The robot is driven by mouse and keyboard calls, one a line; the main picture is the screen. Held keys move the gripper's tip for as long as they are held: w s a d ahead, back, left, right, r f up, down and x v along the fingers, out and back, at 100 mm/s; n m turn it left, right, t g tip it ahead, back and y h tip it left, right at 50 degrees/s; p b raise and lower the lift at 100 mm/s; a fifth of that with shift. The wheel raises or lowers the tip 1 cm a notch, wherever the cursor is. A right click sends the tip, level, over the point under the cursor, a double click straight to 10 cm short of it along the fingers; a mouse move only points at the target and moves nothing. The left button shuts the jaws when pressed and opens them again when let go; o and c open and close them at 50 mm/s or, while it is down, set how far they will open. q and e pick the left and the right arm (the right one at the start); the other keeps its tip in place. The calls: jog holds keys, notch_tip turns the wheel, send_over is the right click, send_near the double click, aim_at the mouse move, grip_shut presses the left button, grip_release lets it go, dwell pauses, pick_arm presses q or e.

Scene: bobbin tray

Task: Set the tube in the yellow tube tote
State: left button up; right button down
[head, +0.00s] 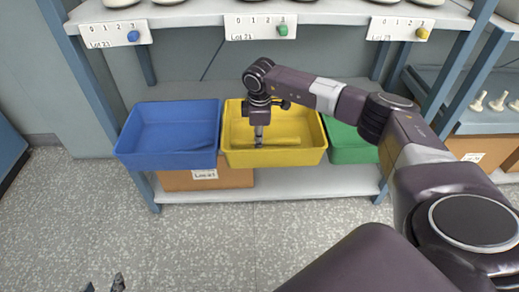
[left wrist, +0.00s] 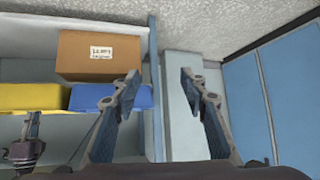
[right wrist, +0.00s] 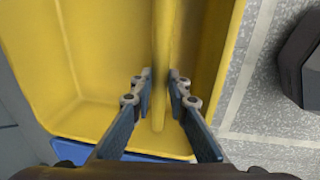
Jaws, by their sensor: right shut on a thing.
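The yellow tube (right wrist: 162,40) lies lengthwise between the fingers of my right gripper (right wrist: 160,78) in the right wrist view. My right gripper (head: 259,136) is shut on it, pointing down inside the yellow tube tote (head: 313,157). In the head view the tube (head: 288,142) shows low in the tote, yellow on yellow; whether it touches the floor I cannot tell. The tote also fills much of the right wrist view (right wrist: 90,50). My left gripper (left wrist: 159,78) is open and empty; its tips show at the bottom left of the head view (head: 104,285).
A blue tote (head: 165,107) stands left of the yellow one and a green tote (head: 350,143) right of it, partly behind my arm. A cardboard box (head: 205,180) sits below. A shelf with lot labels (head: 260,27) runs above. The floor in front is clear.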

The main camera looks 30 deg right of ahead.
notch_tip(320, 180, down, 4)
jog(key=shift+f+b, duration=0.25)
jog(key=shift+b, duration=0.35)
pick_arm(q)
jog(key=w+d+r+t+h, duration=0.1)
jog(key=w+d+r+t, duration=0.1)
jog(key=r, duration=0.4)
jog(key=shift+w+t, duration=0.8)
jog(key=shift+w, duration=0.45)
pick_arm(e)
jog(key=shift+f, duration=0.1)
pick_arm(q)
jog(key=shift+r, duration=0.1)
pick_arm(e)
jog(key=shift+f, duration=0.1)
jog(key=c, duration=1.8)
grip_release()
jog(key=shift+c, duration=0.2)
pick_arm(q)
jog(key=shift+r, duration=0.1)
